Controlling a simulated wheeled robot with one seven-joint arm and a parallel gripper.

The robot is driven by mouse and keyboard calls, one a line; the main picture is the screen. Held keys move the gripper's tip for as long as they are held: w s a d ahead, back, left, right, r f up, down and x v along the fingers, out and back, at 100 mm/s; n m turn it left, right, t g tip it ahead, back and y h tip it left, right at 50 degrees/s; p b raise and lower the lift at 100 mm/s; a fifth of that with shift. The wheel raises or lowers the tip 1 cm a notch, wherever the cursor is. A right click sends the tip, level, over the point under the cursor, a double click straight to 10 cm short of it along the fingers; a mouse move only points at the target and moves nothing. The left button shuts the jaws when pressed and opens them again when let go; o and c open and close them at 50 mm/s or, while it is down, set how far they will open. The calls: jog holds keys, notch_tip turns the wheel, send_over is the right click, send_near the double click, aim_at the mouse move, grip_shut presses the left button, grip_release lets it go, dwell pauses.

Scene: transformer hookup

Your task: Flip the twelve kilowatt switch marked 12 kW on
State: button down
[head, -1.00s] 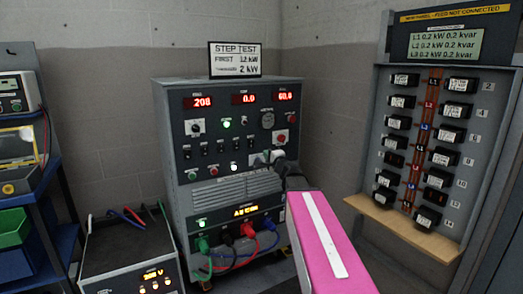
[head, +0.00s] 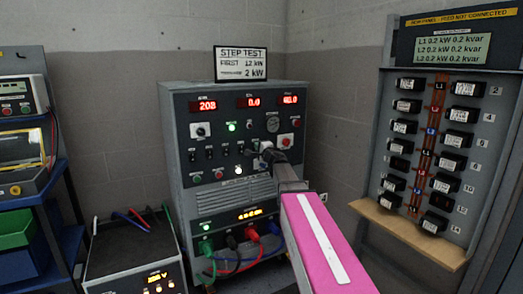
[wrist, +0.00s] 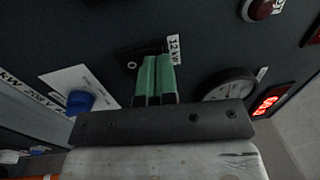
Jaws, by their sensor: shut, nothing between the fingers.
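The 12 kW label (wrist: 174,48) shows in the wrist view on the dark panel, just beyond my fingertips. A dark switch plate (wrist: 131,64) with a screw sits beside it; the switch lever is hidden behind my fingers, so its position cannot be told. My gripper (wrist: 155,72) has its green fingers shut together, in front of that plate; whether they touch the switch is unclear. In the head view my gripper (head: 265,149) is at the right end of the switch row on the grey load bank (head: 235,190).
In the wrist view a round gauge (wrist: 230,86) and a blue knob (wrist: 88,101) flank my fingers. A step test sign (head: 241,64) stands on the load bank. A breaker panel (head: 432,150) with a wooden ledge (head: 410,232) is at right, a blue shelf (head: 55,200) at left.

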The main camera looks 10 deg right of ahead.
jog(key=shift+w, duration=0.2)
dwell(0.3)
jog(key=s+d+r, duration=0.1)
jog(key=s+d, duration=0.3)
jog(key=s, duration=0.9)
jog(key=shift+s+r, duration=0.15)
jog(key=shift+r, duration=0.25)
jog(key=shift+d, duration=0.1)
